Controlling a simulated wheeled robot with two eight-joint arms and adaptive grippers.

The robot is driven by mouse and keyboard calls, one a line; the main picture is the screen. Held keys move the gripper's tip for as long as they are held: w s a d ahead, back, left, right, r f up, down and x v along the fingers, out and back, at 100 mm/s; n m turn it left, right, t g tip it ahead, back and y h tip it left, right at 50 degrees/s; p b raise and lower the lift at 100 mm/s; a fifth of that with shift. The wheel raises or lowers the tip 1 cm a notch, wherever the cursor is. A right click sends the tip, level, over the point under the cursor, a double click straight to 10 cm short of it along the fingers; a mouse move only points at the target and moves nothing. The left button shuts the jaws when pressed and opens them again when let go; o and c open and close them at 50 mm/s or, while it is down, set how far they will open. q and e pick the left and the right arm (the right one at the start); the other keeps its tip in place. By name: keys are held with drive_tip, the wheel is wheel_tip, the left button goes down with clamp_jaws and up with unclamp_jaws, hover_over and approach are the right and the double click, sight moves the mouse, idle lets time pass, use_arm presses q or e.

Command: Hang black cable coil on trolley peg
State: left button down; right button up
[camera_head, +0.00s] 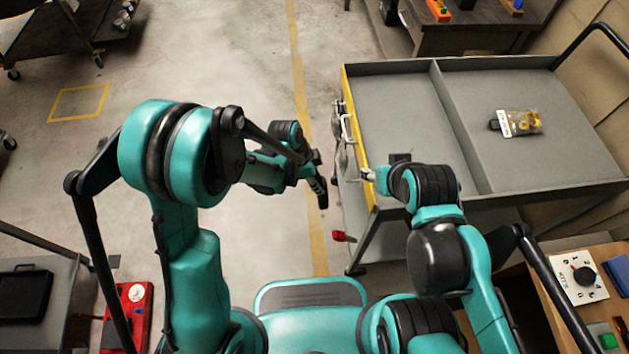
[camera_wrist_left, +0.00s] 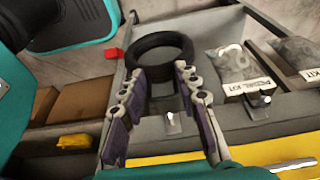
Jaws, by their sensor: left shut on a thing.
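The black cable coil (camera_wrist_left: 161,60) is a thick ring between the fingertips of my left gripper (camera_wrist_left: 160,80) in the left wrist view. The gripper is shut on it. In the head view my left gripper (camera_head: 318,182) is left of the trolley (camera_head: 395,110), apart from its yellow edge; a dark narrow shape there may be the coil edge-on. A bare peg (camera_wrist_left: 172,122) on the trolley shows between the fingers in the left wrist view. My right gripper (camera_head: 371,174) is at the trolley's yellow edge; its fingers are too small to read.
Bagged kits (camera_wrist_left: 236,68) hang beside the bare peg, near another peg (camera_wrist_left: 264,100). A small bag with yellow parts (camera_head: 520,123) lies on the trolley's top. A red item (camera_head: 342,236) is low on the trolley's near side.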

sight(348, 181)
use_arm(q)
drive_tip(key=shift+w+d+f, duration=0.1)
drive_tip(key=shift+d+f, duration=0.15)
drive_tip(key=shift+d, duration=1.35)
drive_tip(key=shift+d+f, duration=0.3)
drive_tip(key=shift+d, duration=1.25)
drive_tip(key=shift+w+d+f, duration=0.1)
drive_tip(key=shift+d+f, duration=0.15)
drive_tip(key=shift+d, duration=1.35)
drive_tip(key=c, duration=1)
unclamp_jaws()
